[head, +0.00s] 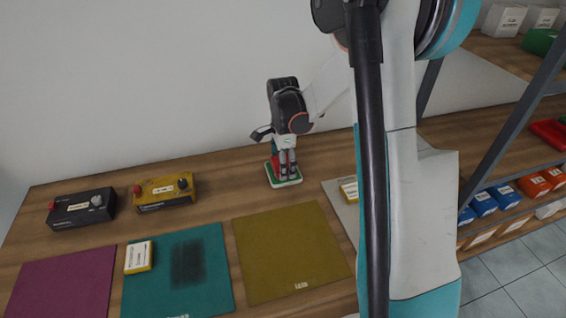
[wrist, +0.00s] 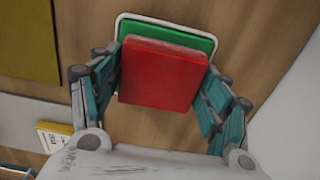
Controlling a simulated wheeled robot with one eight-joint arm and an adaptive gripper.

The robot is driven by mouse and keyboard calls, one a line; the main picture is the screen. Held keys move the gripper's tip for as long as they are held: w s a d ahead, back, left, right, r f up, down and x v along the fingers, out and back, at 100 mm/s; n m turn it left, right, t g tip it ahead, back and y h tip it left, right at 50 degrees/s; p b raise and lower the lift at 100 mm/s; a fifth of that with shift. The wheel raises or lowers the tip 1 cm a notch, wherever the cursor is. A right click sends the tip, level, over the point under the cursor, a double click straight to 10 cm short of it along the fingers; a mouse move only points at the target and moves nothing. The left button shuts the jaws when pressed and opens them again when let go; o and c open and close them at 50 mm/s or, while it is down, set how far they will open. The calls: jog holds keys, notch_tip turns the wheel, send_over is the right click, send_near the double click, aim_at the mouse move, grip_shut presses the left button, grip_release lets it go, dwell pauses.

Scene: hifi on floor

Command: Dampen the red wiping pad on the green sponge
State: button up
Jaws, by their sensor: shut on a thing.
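My gripper (head: 287,168) points down at the back of the wooden counter and is shut on the red wiping pad (wrist: 160,76). In the wrist view the pad sits between my two teal-lined fingers. The green sponge (wrist: 198,43) lies in a shallow white-rimmed tray (wrist: 210,30) directly beneath the pad, which hides most of it. In the head view the tray (head: 287,184) shows under my fingertips, and the pad is mostly hidden behind them. I cannot tell whether the pad touches the sponge.
Magenta (head: 64,284), teal (head: 215,255) and olive (head: 290,252) mats lie along the front. A dark smudge marks the teal mat, beside a yellow labelled block (head: 138,257). Black (head: 82,208) and yellow (head: 164,193) control boxes stand at back left. A shelf rack is at right.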

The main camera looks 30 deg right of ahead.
jog(key=shift+r+p, duration=2.15)
jog(key=shift+r, duration=1.35)
